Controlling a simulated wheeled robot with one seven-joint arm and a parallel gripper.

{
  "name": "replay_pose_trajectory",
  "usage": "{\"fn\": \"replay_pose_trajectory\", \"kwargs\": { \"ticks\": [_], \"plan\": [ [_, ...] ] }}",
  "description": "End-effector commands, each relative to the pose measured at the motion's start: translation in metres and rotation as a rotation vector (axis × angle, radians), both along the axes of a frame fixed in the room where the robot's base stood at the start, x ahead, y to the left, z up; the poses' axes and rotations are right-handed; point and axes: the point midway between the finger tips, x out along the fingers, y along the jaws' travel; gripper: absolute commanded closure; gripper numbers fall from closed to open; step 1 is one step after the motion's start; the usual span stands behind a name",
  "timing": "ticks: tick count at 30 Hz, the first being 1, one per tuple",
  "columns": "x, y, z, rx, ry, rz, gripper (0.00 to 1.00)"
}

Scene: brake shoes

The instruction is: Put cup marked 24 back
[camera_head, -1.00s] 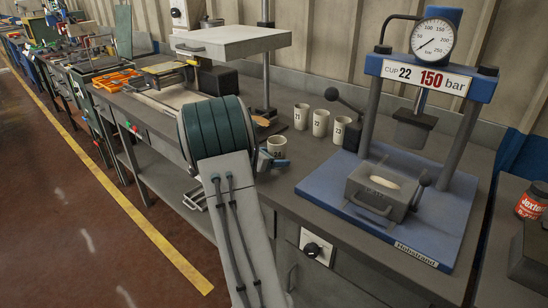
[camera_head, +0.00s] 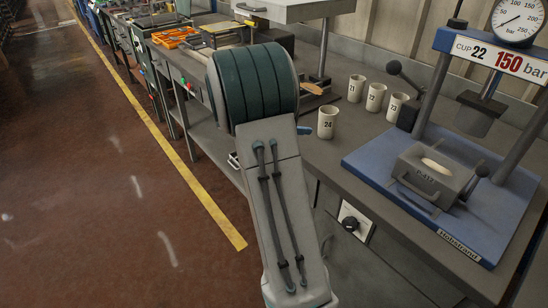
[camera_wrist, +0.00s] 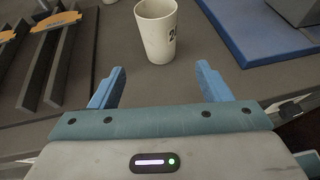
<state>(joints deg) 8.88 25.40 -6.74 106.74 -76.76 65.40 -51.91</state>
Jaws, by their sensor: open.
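The cup marked 24 (camera_head: 327,123) stands upright on the bench, nearer the front edge than the other cups. In the wrist view the white cup (camera_wrist: 157,32) stands just beyond my gripper (camera_wrist: 163,88). My gripper is open and empty, with its two blue fingers apart and the cup ahead of the gap between them. In the head view only a bit of a blue finger (camera_head: 304,130) shows beside my arm, left of the cup. Cups marked 21 (camera_head: 356,88), 22 (camera_head: 375,97) and 23 (camera_head: 397,107) stand in a row behind it.
The blue press (camera_head: 399,191) with a gauge and a sign reading "CUP 22 150 bar" stands right of the cups. A grey mould (camera_head: 432,176) sits on its base. A grey raised plate (camera_head: 290,8) stands at the back left. Bare bench lies around cup 24.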

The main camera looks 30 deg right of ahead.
Motion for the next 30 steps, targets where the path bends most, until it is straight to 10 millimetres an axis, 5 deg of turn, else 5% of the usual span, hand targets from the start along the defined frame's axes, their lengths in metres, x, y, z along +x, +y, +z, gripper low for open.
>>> {"fn": "replay_pose_trajectory", "kwargs": {
  "ticks": [5,21,30],
  "plan": [
    [-0.019,0.023,0.004,0.085,-0.117,-0.062,0.29],
    [-0.168,0.232,-0.005,0.779,-0.892,-0.813,0.29],
    [-0.215,0.305,-0.009,0.996,-1.046,-1.186,0.29]
  ]
}}
